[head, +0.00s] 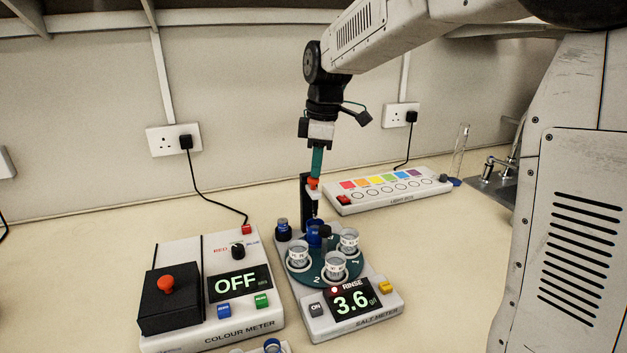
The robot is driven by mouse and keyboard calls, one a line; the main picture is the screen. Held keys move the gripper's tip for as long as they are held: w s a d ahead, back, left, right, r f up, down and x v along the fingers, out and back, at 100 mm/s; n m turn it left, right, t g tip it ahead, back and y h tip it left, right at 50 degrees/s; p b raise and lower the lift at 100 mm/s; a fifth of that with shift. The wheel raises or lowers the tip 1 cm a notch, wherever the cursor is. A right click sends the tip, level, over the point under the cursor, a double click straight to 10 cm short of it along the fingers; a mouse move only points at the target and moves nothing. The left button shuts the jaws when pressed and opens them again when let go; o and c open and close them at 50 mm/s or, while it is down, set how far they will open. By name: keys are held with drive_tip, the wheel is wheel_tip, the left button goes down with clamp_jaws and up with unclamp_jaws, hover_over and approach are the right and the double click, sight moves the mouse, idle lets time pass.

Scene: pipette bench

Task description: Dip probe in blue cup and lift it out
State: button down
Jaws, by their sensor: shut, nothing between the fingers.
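The salt meter (352,320) stands on the bench with a dark teal turntable (318,272) on top. The blue cup (314,232) sits at the turntable's back, beneath the probe (314,208), which hangs from a white arm beside a black post (305,191). Whether the probe's tip is inside the cup is too small to tell. An orange-red knob (314,183) tops the probe arm. My gripper (317,174) points down with its teal fingers shut, directly above the knob; I cannot tell whether they touch. The meter display reads 3.6, with a red light by RINSE.
Several clear cups (335,266) share the turntable. The colour meter (205,330), showing OFF, stands left with a black box (168,308). A light box (388,192) lies behind right. A glass cylinder (460,150) and a sink (490,185) are farther right.

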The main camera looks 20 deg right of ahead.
drive_tip(key=shift+f, duration=0.2)
drive_tip(key=shift+f, duration=2.4)
drive_tip(key=d, duration=0.1)
drive_tip(key=s+d+r, duration=0.1)
drive_tip(key=shift+d, duration=0.35)
drive_tip(key=shift+r, duration=0.1)
wheel_tip(320, 180, up, 8)
drive_tip(key=shift+s+d, duration=0.2)
drive_tip(key=shift+d, duration=0.2)
